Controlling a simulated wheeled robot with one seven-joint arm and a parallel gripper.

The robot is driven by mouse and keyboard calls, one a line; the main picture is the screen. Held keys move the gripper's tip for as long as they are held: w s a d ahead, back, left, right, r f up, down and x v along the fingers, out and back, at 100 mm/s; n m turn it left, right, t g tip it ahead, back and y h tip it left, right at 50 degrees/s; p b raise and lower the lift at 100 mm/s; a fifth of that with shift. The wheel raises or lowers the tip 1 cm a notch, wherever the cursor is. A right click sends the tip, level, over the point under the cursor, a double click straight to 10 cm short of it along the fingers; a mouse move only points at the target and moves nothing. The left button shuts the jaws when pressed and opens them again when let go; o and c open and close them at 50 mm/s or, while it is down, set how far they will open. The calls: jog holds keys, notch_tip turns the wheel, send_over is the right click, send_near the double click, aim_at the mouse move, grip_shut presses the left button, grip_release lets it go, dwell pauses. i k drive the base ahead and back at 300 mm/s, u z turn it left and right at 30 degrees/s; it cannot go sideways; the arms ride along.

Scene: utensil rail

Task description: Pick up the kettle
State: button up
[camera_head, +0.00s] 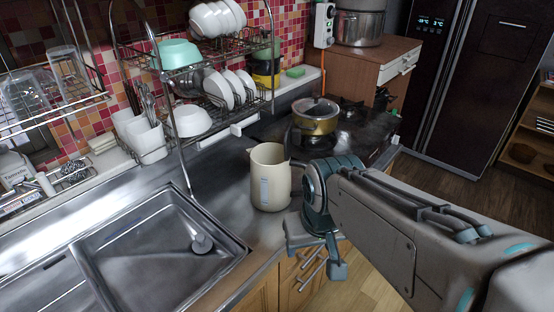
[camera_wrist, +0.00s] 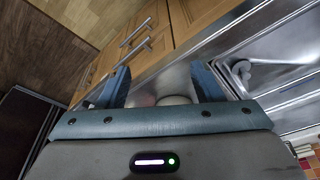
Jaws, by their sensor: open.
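The cream kettle (camera_head: 270,178) stands upright on the steel counter between the sink and the stove. A pale strip runs down its front, and a dark curved part, seemingly its handle, shows at its right. My gripper (camera_head: 318,254) is at the counter's front edge, just right of and nearer than the kettle. In the wrist view my gripper (camera_wrist: 160,82) has its two blue fingers wide apart. A pale rounded piece, probably the kettle (camera_wrist: 174,100), shows low between them, mostly hidden by the gripper body. I cannot tell whether anything touches.
The sink (camera_head: 150,255) lies left of the kettle. A yellow pot (camera_head: 316,118) sits on the stove behind. A dish rack (camera_head: 215,95) with bowls and plates stands at the back. Wooden cabinets with bar handles (camera_head: 312,268) are below the counter edge.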

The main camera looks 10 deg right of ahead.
aim_at(271, 175)
jog(key=u, duration=3)
jog(key=k, duration=0.8)
jog(key=z, duration=1.35)
